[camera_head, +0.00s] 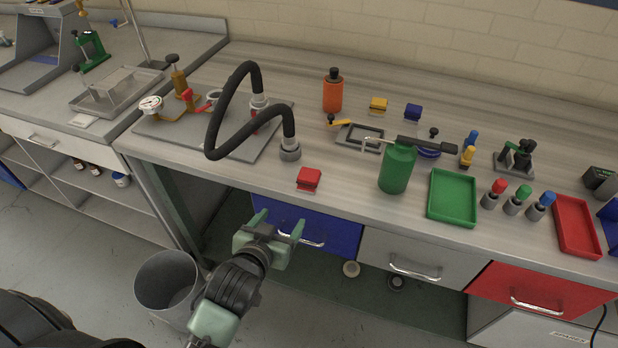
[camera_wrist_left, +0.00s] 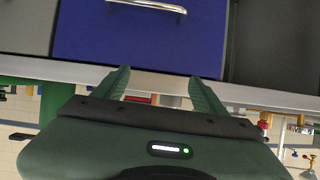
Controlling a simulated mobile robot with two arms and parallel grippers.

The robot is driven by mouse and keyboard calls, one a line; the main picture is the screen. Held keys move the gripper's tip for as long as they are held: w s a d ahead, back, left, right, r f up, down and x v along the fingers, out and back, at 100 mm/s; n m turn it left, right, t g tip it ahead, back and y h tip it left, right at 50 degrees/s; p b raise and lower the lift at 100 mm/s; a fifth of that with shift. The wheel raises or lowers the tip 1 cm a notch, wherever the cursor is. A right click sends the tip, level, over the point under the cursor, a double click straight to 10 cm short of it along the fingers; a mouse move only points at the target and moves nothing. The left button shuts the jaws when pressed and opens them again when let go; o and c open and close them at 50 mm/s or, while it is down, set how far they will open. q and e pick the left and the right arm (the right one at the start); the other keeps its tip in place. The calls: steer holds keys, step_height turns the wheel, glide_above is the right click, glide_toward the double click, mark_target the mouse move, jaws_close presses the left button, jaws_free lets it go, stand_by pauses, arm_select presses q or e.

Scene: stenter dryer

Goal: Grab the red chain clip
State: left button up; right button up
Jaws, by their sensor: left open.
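The red chain clip (camera_head: 309,179) is a small red block lying on the bench top near its front edge, above the blue drawer. My left gripper (camera_head: 279,222) is in front of the bench, below and slightly left of the clip. Its two green fingers are spread, with nothing held between them. In the left wrist view the open fingers (camera_wrist_left: 160,82) point toward the bench edge and the blue drawer. A bit of red shows beyond them there, but I cannot tell what it is. My right gripper is not in view.
A black hose (camera_head: 216,120) arches over a grey plate left of the clip. A green can (camera_head: 397,168) and a green tray (camera_head: 453,197) stand to its right. Yellow (camera_head: 378,104) and blue (camera_head: 413,112) clips lie farther back. A grey bin (camera_head: 166,281) stands on the floor.

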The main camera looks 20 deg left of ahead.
mark_target(306, 183)
arm_select(q)
steer(key=w+r+t, duration=0.1)
steer(key=w+d+r+t, duration=0.1)
steer(key=w, duration=0.1)
steer(key=w+r+t, duration=0.1)
steer(key=r, duration=0.1)
steer(key=shift+w+d, duration=0.15)
steer(key=shift+d, duration=0.15)
steer(key=shift+w+d+r+t+h, duration=0.2)
steer(key=shift+w+r+t+h, duration=0.15)
steer(key=shift+w, duration=0.3)
steer(key=w, duration=0.2)
steer(key=w+f+p, duration=0.1)
steer(key=w, duration=0.1)
steer(key=w+d, duration=0.1)
steer(key=w, duration=0.1)
steer(key=shift+w+f, duration=0.3)
steer(key=shift+w, duration=0.1)
jaws_close()
